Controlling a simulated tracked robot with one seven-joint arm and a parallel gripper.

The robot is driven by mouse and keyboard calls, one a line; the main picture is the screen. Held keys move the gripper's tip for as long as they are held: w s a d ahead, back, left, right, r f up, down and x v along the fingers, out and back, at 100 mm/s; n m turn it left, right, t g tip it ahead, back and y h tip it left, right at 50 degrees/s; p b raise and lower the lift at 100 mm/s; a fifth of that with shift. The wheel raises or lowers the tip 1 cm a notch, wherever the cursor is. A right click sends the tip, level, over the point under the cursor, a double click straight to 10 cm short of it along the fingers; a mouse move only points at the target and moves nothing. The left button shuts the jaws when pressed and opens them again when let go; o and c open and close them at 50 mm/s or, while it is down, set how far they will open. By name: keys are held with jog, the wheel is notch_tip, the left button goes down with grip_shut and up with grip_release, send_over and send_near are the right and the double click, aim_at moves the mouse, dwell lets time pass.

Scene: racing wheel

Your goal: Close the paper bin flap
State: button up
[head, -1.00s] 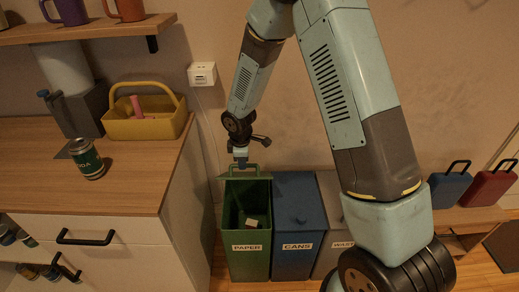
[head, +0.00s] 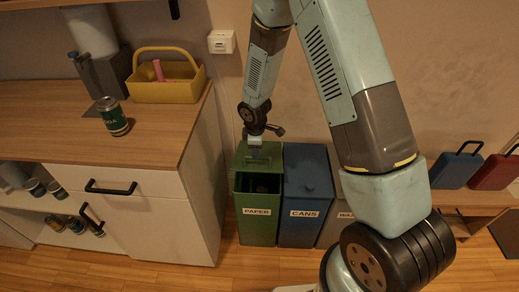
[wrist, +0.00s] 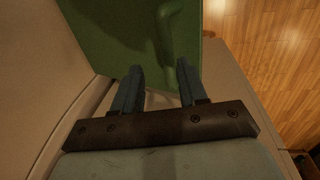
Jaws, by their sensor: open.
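The green paper bin (head: 258,223) stands on the floor beside the cabinet, with a white PAPER label on its front. Its green flap (head: 244,160) is partly lowered, and a dark opening shows below its front edge. My gripper (head: 256,153) is over the flap. In the wrist view my open gripper (wrist: 160,84) has its two fingers apart over a green surface, which seems to be the flap (wrist: 112,35). A raised green bar (wrist: 180,72) on it reaches between the fingertips, nearer the right one. I cannot tell whether the fingers touch it.
The blue cans bin (head: 305,220) stands close on the right, then a grey waste bin (head: 331,232), partly hidden by my arm. A wooden-topped cabinet (head: 160,222) is close on the left. The floor in front of the bins is clear.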

jog(key=shift+r, duration=0.1)
notch_tip(320, 180, up, 13)
jog(key=s, duration=0.2)
jog(key=shift+r, duration=0.2)
dwell(0.3)
jog(key=shift+a, duration=0.1)
